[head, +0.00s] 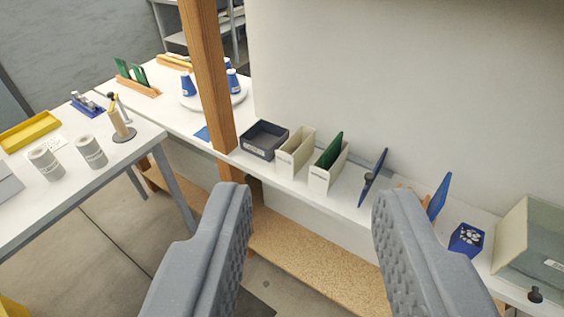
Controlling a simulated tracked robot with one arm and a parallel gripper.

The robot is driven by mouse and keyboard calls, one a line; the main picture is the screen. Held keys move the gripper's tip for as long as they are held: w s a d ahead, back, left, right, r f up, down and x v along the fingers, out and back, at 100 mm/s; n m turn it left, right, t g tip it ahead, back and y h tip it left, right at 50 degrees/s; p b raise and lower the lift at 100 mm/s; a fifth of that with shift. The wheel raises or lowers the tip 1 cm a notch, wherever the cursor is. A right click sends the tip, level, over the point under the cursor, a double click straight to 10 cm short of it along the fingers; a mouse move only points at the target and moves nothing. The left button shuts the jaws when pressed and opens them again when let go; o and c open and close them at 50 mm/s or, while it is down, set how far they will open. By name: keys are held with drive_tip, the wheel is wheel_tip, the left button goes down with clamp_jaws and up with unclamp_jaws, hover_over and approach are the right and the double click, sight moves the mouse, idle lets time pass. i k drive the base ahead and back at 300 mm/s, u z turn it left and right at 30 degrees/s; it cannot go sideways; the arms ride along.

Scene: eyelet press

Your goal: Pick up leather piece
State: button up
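I cannot tell for sure which thing is the leather piece. Candidates are a thin dark green piece (333,150) upright in a cream holder (320,180), and green pieces (123,69) standing in a wooden rack (139,87) at the far left. A small flat blue piece (202,133) lies by the wooden post. My gripper (315,200) is open and empty, its two grey fingers wide apart in the foreground. In the picture the cream holder shows between and beyond the fingertips, apart from them.
A wooden post (207,70) rises from the bench.

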sight(437, 203)
drive_tip(key=u, duration=0.15)
drive_tip(key=k, duration=1.3)
drive_tip(key=z, duration=0.65)
drive_tip(key=i, duration=1.05)
